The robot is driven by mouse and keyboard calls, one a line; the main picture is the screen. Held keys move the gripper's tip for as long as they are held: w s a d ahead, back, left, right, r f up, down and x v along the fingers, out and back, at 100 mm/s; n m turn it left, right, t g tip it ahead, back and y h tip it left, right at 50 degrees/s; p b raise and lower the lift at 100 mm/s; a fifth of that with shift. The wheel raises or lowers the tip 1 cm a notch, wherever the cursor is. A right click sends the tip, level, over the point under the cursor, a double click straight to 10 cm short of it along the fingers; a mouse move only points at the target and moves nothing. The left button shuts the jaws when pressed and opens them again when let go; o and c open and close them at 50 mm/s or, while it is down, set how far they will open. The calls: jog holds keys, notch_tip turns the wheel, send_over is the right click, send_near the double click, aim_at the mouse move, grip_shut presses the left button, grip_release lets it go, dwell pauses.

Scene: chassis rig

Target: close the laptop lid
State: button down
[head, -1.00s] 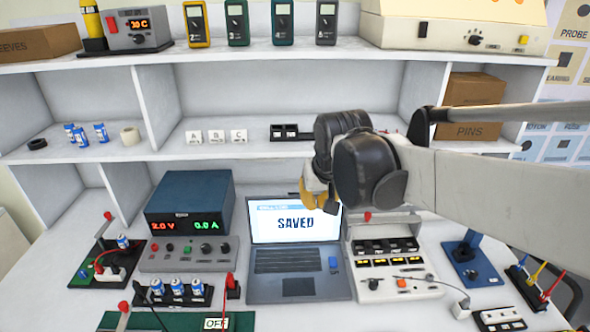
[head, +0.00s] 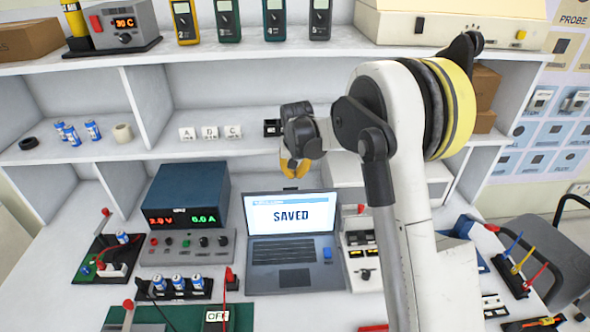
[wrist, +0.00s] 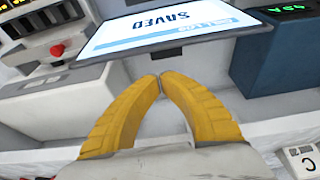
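The laptop (head: 292,242) stands open on the bench, its screen (head: 291,213) upright and reading SAVED. Its keyboard base (head: 283,278) lies flat, with a small blue item at its right side. My gripper (head: 294,177) with yellow fingers hangs just above and behind the top edge of the screen in the head view. In the wrist view the laptop screen (wrist: 170,30) appears upside down beyond my gripper (wrist: 160,78). The two fingertips meet, with nothing seen between them. I cannot tell whether they touch the lid.
A blue power supply (head: 187,200) stands left of the laptop and a grey control box (head: 362,250) right of it. A shelf (head: 250,140) runs behind and above, carrying lettered blocks (head: 210,132). My arm covers part of the right side.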

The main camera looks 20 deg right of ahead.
jog(key=b+x, duration=0.1)
jog(key=x, duration=0.3)
jog(key=shift+w+f, duration=0.1)
jog(key=shift+f, duration=0.3)
